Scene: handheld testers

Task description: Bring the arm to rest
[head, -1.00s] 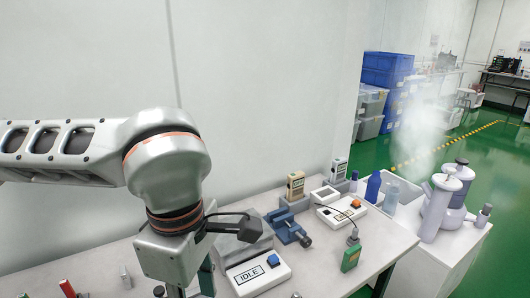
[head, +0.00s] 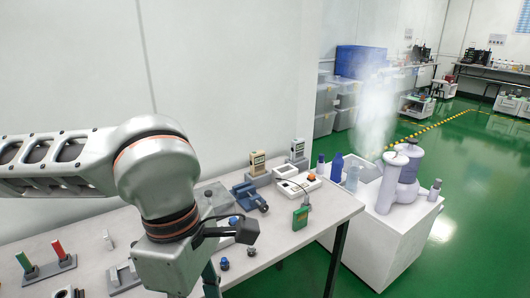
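My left arm (head: 165,165) comes in from the left, with its wrist bent down over the table (head: 120,240). Only a dark green-grey part of my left gripper (head: 210,280) shows, below the wrist at the bottom edge. Its fingertips are not clear, so I cannot tell whether it is open or holding something. My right arm and gripper are not in view.
A blue vise (head: 250,197), a green tester (head: 300,218) and two upright handheld testers (head: 257,163) (head: 297,150) stand right of my wrist. Red and green sticks (head: 40,262) stand at lower left. A white cabinet (head: 385,235) with bottles and vapour stands beyond the table.

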